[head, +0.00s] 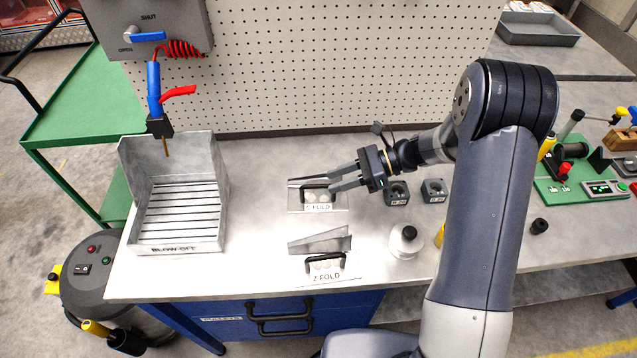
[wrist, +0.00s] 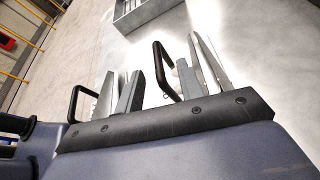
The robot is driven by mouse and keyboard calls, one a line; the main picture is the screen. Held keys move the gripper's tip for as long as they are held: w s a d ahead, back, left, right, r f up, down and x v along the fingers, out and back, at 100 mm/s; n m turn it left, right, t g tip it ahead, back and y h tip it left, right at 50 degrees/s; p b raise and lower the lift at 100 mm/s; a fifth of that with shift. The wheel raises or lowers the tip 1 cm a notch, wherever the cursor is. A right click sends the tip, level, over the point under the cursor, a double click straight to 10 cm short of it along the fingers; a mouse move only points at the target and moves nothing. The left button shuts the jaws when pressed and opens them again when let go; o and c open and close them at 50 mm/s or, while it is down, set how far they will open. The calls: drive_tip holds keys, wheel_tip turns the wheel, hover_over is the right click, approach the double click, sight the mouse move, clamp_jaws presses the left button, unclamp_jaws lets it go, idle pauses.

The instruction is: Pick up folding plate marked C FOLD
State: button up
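The C FOLD plate (head: 318,208) lies on the pale bench top, with a black bar handle and a raised metal fold behind its label. My gripper (head: 331,181) reaches in from the right, its two grey fingers spread apart at the right side of this handle. In the wrist view, my gripper (wrist: 160,80) is open, and the black handle (wrist: 162,65) shows between the fingers, with no visible grip on it. The Z FOLD plate (head: 322,243) lies nearer the bench's front edge, with its own handle. Contact between fingers and handle cannot be told.
A grey BLOW-OFF tray (head: 180,245) stands at the left of the bench. Two small dark blocks (head: 397,192) sit right of my gripper, and a round white-based item (head: 405,240) sits nearer the front. A pegboard (head: 340,60) rises behind the bench.

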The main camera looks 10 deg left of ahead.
sight(320, 185)
drive_tip(key=p+x, duration=0.1)
drive_tip(key=x, duration=0.4)
drive_tip(key=shift+s, duration=0.1)
drive_tip(key=shift+c, duration=0.4)
clamp_jaws()
